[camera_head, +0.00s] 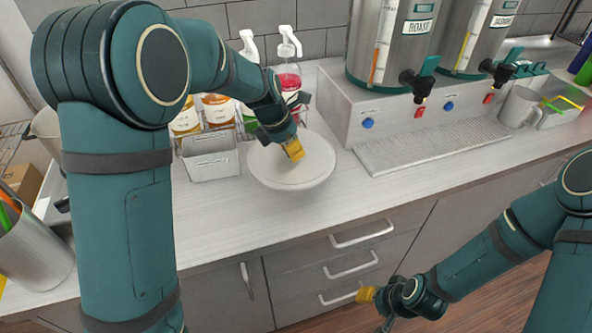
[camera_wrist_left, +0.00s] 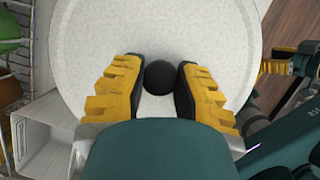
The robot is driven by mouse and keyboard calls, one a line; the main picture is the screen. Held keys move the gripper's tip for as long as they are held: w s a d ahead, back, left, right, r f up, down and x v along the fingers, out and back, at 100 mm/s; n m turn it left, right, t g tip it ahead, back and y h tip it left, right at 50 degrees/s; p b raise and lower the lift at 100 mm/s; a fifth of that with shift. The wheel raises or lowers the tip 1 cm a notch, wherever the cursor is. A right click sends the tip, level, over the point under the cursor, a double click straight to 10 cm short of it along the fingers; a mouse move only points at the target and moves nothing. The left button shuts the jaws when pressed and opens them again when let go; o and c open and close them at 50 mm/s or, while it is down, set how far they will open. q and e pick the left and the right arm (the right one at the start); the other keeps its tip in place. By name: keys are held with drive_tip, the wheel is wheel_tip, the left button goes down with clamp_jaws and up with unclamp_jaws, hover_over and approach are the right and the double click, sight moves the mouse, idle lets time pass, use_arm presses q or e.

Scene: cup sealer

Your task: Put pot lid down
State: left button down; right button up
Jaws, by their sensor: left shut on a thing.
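The pot lid (camera_head: 312,171) is a round, pale, speckled disc over the counter, in front of the syrup bottles. It fills much of the left wrist view (camera_wrist_left: 160,30), with a black round knob (camera_wrist_left: 158,77) at its middle. My left gripper (camera_head: 293,150) has its yellow fingers on either side of the knob and is shut on it; it also shows in the left wrist view (camera_wrist_left: 158,85). I cannot tell whether the lid touches the counter. My right gripper (camera_head: 366,295) is low in front of the drawers, and its finger opening is unclear.
A white box (camera_head: 212,165) stands close to the lid's left. Pump bottles (camera_head: 289,75) stand behind it. A dispenser base with a ribbed drip tray (camera_head: 432,145) is to the right. The counter front (camera_head: 235,225) is clear. A metal container (camera_head: 35,250) stands at the far left.

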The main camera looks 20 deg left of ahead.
sight(287, 159)
use_arm(q)
wheel_tip(287, 159, down, 6)
drive_tip(key=shift+s+r+b, duration=0.15)
drive_tip(key=shift+b, duration=0.45)
drive_tip(key=shift+f+b, duration=0.5)
drive_tip(key=shift+f, duration=1.6)
drive_tip(key=shift+r, duration=0.1)
drive_tip(key=c, duration=0.8)
unclamp_jaws()
drive_tip(key=shift+c, duration=0.2)
